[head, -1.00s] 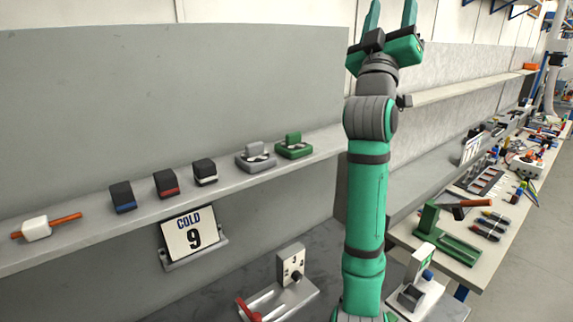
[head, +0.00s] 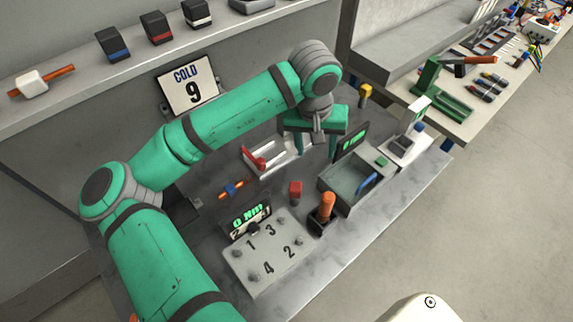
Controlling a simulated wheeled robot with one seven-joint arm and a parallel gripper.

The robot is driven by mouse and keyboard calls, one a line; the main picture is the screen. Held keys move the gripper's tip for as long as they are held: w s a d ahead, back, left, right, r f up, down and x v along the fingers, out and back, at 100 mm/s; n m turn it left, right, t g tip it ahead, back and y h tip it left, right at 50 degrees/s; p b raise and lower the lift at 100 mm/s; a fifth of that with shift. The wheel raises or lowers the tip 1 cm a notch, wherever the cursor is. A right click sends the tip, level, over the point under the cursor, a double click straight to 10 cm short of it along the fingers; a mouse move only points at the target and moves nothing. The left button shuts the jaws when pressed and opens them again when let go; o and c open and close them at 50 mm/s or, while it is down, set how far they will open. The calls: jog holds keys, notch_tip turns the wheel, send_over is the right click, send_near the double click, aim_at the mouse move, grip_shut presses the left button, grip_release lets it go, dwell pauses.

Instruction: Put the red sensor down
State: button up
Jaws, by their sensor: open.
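A small red-topped piece with a grey lower body, which looks like the red sensor (head: 295,188), stands upright on the dark bench top (head: 210,222). It is behind the numbered plate and left of the orange-handled tool. My gripper (head: 316,148) points down above the bench, behind and slightly right of the red sensor. Its green fingers are apart, and I see nothing between them. The gripper does not touch the red sensor. My arm hides part of the bench's left side.
A numbered plate (head: 262,265) with a display, an orange-handled tool (head: 326,208), a grey tray (head: 345,190) and a red-handled clamp (head: 254,160) crowd the bench. A yellow-topped piece (head: 365,94) stands farther back. Striped black blocks (head: 157,28) sit on the shelf.

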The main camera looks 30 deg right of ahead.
jog(key=y, duration=0.2)
send_over(295, 186)
notch_tip(295, 186, down, 3)
jog(key=shift+n+g, duration=0.3)
jog(key=f, duration=0.2)
jog(key=s+f, duration=0.1)
jog(key=f, duration=0.1)
jog(key=shift+a+f, duration=0.15)
jog(key=shift+f, duration=0.1)
jog(key=shift+w+f, duration=0.25)
jog(key=shift+f, duration=1.35)
jog(key=shift+w+f, duration=0.2)
jog(key=shift+f, duration=1.35)
jog(key=shift+w, duration=0.15)
jog(key=c, duration=1)
jog(key=shift+s+d, duration=0.25)
jog(key=shift+c, duration=1.3)
jog(key=shift+w+a, duration=0.1)
jog(key=shift+a, duration=0.05)
